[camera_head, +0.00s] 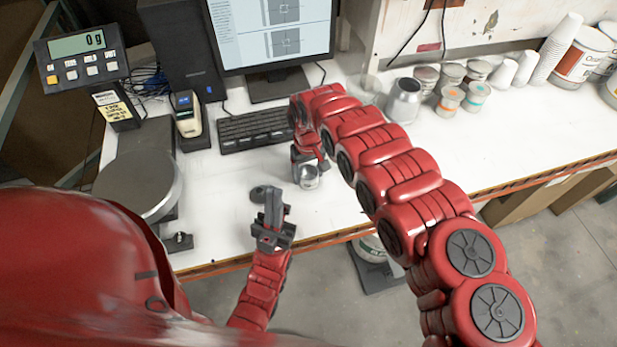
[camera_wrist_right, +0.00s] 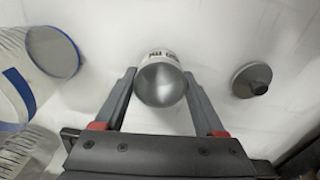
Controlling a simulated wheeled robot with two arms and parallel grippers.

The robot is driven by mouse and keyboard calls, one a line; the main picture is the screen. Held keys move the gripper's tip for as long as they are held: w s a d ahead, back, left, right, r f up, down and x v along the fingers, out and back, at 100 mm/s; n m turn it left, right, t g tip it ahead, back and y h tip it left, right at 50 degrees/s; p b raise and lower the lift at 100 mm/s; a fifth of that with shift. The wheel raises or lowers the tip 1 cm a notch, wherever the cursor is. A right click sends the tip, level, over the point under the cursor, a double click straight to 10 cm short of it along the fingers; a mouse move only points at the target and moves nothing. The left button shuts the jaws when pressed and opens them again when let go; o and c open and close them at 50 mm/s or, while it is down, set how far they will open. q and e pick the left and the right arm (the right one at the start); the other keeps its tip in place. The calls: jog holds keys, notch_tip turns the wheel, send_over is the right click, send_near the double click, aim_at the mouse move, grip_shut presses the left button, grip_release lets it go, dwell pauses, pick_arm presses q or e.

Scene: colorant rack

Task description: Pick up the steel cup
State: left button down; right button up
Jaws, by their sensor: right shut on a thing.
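My right gripper (camera_head: 307,160) points down over the white table in the head view. It is shut on a small steel cup (camera_head: 310,179), near the table's front edge. In the right wrist view, the two fingers (camera_wrist_right: 160,80) stand on either side of the cup (camera_wrist_right: 162,88), which has a shiny grey inside and dark print on a pale band. Whether it touches the table is unclear. My left gripper (camera_head: 272,212) is just left of the cup, apart from it, with its finger gap hidden by the side-on angle.
A dark knobbed disc (camera_wrist_right: 252,79) lies beside the cup. A keyboard (camera_head: 256,130), monitor (camera_head: 272,35) and round scale plate (camera_head: 140,182) stand left and behind. A larger metal vessel (camera_head: 404,100), several tins (camera_head: 452,75) and white cups (camera_head: 550,58) stand back right.

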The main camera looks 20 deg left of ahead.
jog(key=c, duration=0.6)
jog(key=shift+w+r, duration=0.1)
